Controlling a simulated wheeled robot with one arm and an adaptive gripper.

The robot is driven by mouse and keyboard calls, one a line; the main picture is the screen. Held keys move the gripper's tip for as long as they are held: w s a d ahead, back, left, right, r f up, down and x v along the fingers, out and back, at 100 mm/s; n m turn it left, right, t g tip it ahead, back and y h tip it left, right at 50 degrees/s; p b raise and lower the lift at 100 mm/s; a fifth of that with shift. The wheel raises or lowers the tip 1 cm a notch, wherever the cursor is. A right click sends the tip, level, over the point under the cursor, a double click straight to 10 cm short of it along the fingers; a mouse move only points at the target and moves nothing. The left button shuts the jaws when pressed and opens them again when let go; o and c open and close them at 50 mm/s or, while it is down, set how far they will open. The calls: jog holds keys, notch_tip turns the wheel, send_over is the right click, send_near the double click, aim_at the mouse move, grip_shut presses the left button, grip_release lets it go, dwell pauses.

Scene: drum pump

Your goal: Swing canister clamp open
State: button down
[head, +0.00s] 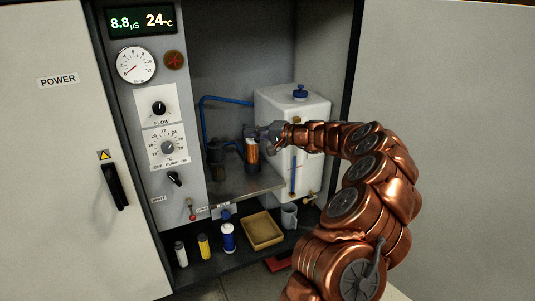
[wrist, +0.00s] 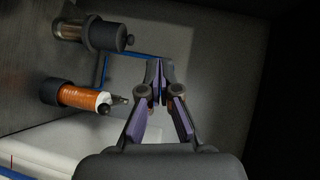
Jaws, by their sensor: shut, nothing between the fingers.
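The canister (head: 252,152), orange with dark ends, stands on the metal shelf inside the open cabinet in the head view. In the wrist view the canister (wrist: 80,97) lies left of my fingers, its dark cap at its left end. A small metal piece, perhaps the clamp (wrist: 119,100), sticks out at the canister's right end. I cannot tell the clamp's position for certain. My gripper (head: 262,132) is at the canister's top in the head view and hides part of it. In the wrist view my gripper (wrist: 160,68) is shut and empty, apart from the canister.
A white tank (head: 310,112) stands right of the canister, and a dark pump (head: 215,152) stands left of it. Blue tubing (head: 225,99) runs behind. Bottles (head: 228,238), a tan tray (head: 262,231) and a grey mug (head: 289,216) sit on the cabinet floor.

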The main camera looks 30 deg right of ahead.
jog(key=d+f+m+t+h+b, duration=0.1)
jog(key=d+f+h, duration=0.1)
jog(key=d+f, duration=0.2)
jog(key=d+f+m+t+h+b, duration=0.1)
jog(key=d+f, duration=0.3)
jog(key=d, duration=0.6)
jog(key=shift+s+d+f+m+h, duration=0.15)
jog(key=shift+s+f+m+h, duration=0.1)
jog(key=shift+s+m+h, duration=0.35)
jog(key=shift+w, duration=0.2)
jog(key=b+x, duration=0.2)
jog(key=x, duration=0.8)
jog(key=shift+r, duration=0.2)
